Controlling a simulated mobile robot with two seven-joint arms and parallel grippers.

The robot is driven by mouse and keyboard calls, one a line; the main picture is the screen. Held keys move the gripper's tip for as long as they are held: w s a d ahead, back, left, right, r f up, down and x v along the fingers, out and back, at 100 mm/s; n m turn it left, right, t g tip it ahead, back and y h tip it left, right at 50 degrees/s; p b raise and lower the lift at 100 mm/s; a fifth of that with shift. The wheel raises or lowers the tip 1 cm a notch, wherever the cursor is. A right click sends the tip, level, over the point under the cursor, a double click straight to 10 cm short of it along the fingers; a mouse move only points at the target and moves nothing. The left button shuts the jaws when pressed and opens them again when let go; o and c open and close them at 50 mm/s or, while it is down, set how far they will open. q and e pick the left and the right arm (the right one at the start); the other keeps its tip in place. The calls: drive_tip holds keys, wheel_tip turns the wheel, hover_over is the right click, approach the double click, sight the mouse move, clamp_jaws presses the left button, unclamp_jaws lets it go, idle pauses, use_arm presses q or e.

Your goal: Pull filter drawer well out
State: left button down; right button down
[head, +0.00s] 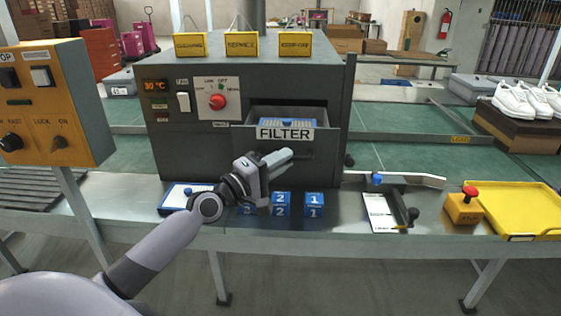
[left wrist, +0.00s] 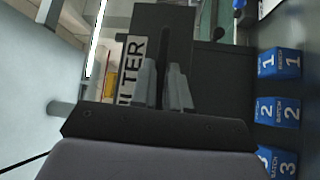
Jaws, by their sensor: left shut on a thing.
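The filter drawer (head: 322,143) is a dark grey drawer in the front of the grey machine (head: 200,145), with a white FILTER label (head: 285,134). It stands partly out, and a blue and white filter (head: 287,123) shows inside behind its front. My left gripper (head: 288,154) is at the drawer front just below the label, shut on the drawer's handle. The handle is mostly hidden by the fingers. In the left wrist view the fingers (left wrist: 165,85) lie against the drawer front (left wrist: 205,75), beside the sideways label (left wrist: 131,68). My right gripper is not in view.
Several blue numbered blocks (head: 314,204) stand on the metal bench below the drawer. A clipboard-like white card (head: 379,212), a red-button box (head: 464,206) and a yellow tray (head: 515,211) are to the right. An orange control panel (head: 55,105) stands at left.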

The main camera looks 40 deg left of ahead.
use_arm(q)
drive_tip(key=shift+s+d, duration=0.15)
drive_tip(key=shift+s, duration=0.1)
drive_tip(key=c, duration=1.2)
unclamp_jaws()
drive_tip(key=shift+o, duration=0.2)
drive_tip(key=r+b+v, duration=0.1)
drive_tip(key=b+v, duration=0.1)
drive_tip(key=v, duration=0.5)
drive_tip(key=shift+f, duration=0.45)
